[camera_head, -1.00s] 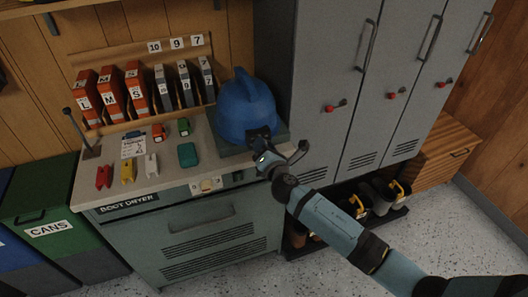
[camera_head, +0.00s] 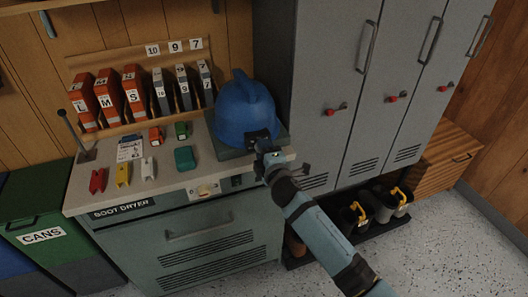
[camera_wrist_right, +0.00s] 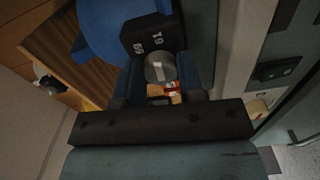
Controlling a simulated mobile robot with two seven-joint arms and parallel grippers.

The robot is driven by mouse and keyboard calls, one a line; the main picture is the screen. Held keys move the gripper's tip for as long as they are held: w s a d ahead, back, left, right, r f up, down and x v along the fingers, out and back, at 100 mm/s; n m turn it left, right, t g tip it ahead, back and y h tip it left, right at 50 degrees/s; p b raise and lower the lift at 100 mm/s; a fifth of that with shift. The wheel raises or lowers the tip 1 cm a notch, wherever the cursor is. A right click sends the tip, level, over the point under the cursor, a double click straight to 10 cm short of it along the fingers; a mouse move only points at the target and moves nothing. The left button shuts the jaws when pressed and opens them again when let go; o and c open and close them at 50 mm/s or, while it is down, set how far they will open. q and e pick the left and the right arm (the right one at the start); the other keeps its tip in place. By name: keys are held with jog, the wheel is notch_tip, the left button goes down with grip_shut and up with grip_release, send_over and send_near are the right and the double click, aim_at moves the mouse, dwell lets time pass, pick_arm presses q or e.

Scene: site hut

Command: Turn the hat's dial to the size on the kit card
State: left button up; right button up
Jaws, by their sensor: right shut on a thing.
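The blue hard hat (camera_head: 245,112) sits on a dark base (camera_head: 224,148) at the right end of the counter. A black dial housing (camera_wrist_right: 151,35) is on the hat's back. In the wrist view it bears numbers that look like 69 and 61. A grey round dial (camera_wrist_right: 160,67) projects from it. My right gripper (camera_head: 264,147) reaches the hat's back; in the wrist view my right gripper (camera_wrist_right: 160,80) is shut on the dial. The kit card (camera_head: 130,149) lies on the counter, its writing too small to read. My left gripper is not in view.
Orange and grey binders (camera_head: 109,95) stand behind. Small coloured items, including a red one (camera_head: 97,180) and a teal one (camera_head: 185,157), lie on the counter (camera_head: 165,172). A lever (camera_head: 76,135) rises at its left. Grey lockers (camera_head: 330,85) stand close to the right of the hat.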

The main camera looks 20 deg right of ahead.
jog(key=shift+m, duration=0.6)
jog(key=o, duration=0.9)
jog(key=s, duration=1.4)
jog(key=shift+d, duration=0.2)
